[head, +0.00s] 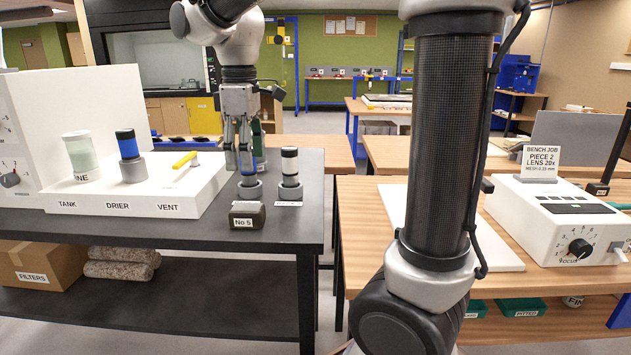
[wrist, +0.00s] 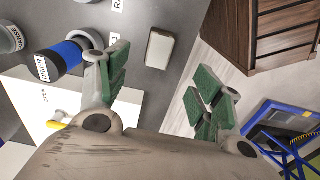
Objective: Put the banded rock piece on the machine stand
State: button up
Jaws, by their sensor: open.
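My gripper (head: 238,170) is open and empty above the dark bench; its green-padded fingers show apart in the wrist view (wrist: 155,92). I cannot tell for sure which thing is the banded rock piece. A black-and-white banded cylinder (head: 290,164) stands upright in a grey holder, right of my gripper. A blue-banded cylinder (wrist: 64,57) shows beside my fingers in the wrist view.
A white platform (head: 110,203) marked TANK, DRIER and VENT holds a pale jar (head: 80,155), a blue-and-black cylinder (head: 128,146) and a yellow rod (head: 184,160). A gap separates the dark bench from the wooden table.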

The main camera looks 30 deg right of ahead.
jog(key=s+d+f+m+t, duration=0.2)
jog(key=s+d+m, duration=0.3)
jog(key=s+d, duration=0.2)
jog(key=s+d+f+m+t, duration=0.2)
jog(key=s+d+m, duration=0.3)
jog(key=s, duration=0.6)
jog(key=shift+s+d+f+m, duration=0.25)
jog(key=shift+d+f+m, duration=0.15)
jog(key=shift+d, duration=0.7)
jog(key=shift+a+r, duration=0.1)
